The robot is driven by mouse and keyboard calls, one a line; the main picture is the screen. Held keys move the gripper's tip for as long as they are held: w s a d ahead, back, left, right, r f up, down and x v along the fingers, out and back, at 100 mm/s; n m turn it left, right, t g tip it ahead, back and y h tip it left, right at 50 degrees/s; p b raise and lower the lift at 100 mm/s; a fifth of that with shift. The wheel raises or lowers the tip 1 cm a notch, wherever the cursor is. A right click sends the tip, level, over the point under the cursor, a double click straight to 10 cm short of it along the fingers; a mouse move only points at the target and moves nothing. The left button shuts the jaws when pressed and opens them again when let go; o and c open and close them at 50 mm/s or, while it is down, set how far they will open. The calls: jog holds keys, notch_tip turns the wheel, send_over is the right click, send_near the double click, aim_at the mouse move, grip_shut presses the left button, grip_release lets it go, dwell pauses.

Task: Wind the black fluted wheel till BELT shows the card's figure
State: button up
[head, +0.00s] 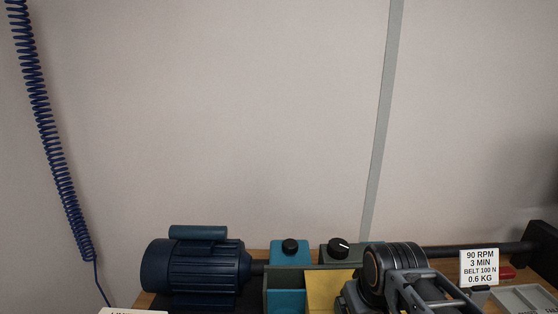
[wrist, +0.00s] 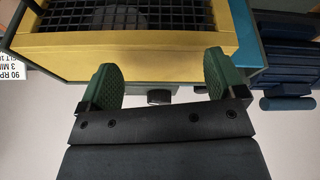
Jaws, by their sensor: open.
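The card (head: 479,268) at the right of the head view reads 90 RPM, 3 MIN, BELT 100 N, 0.6 KG. Its edge also shows in the wrist view (wrist: 12,58). A small black knob (head: 290,246) sits on top of the teal unit, and a black knob with a white pointer (head: 339,247) is to its right. I cannot tell whether either is the fluted wheel. No BELT readout is visible. In the wrist view my gripper (wrist: 160,70) is open, its green fingertips apart over the yellow-fronted housing (wrist: 130,42). A dark knob-like part (wrist: 160,97) shows between the fingers, not held.
A dark blue motor (head: 195,273) stands left of the teal unit (head: 287,302). My arm covers the right middle of the bench. A grey tray (head: 525,299) and a red item (head: 506,272) lie at the right. A blue coiled cable (head: 48,140) hangs at the left.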

jog(key=s+f+m, duration=0.2)
jog(key=s+f, duration=0.1)
jog(key=shift+d+f, duration=0.1)
jog(key=shift+f, duration=0.1)
jog(key=shift+o, duration=0.2)
jog(key=shift+w+r, duration=0.1)
dwell(0.9)
